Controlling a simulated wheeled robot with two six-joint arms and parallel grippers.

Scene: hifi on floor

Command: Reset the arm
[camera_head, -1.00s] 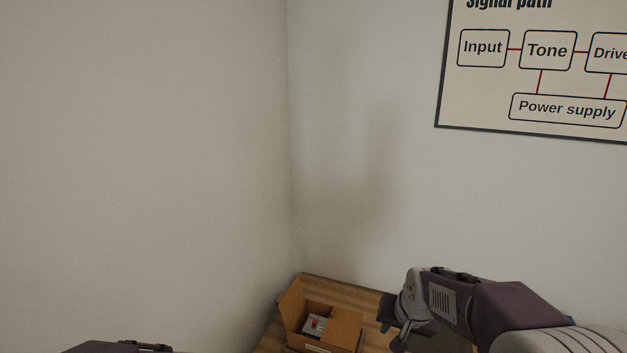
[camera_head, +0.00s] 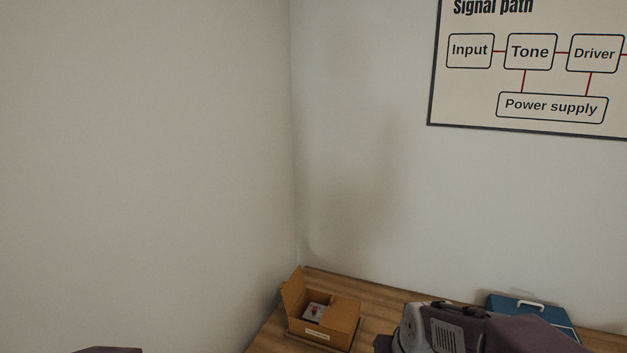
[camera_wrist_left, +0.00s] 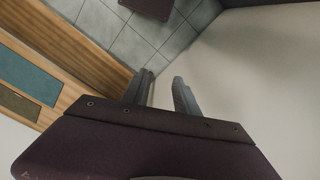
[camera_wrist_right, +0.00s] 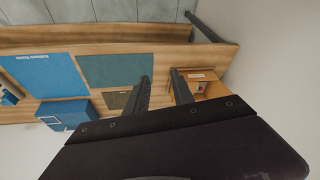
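My right arm (camera_head: 440,328) shows at the lower right of the head view, in front of the wooden bench; its fingertips are below the frame edge. In the right wrist view my right gripper (camera_wrist_right: 162,82) has its two fingers apart with nothing between them, above the bench. Only a dark piece of my left arm (camera_head: 108,350) shows at the bottom of the head view. In the left wrist view my left gripper (camera_wrist_left: 163,88) has its fingers apart and empty, over the tiled floor beside the bench edge.
An open cardboard box (camera_head: 325,322) with a grey and red item (camera_head: 314,312) stands on the bench (camera_head: 385,300) in the corner. A blue case (camera_head: 530,305) stands behind my right arm. Blue and teal mats (camera_wrist_right: 114,70) lie on the bench. A signal path poster (camera_head: 530,65) hangs on the wall.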

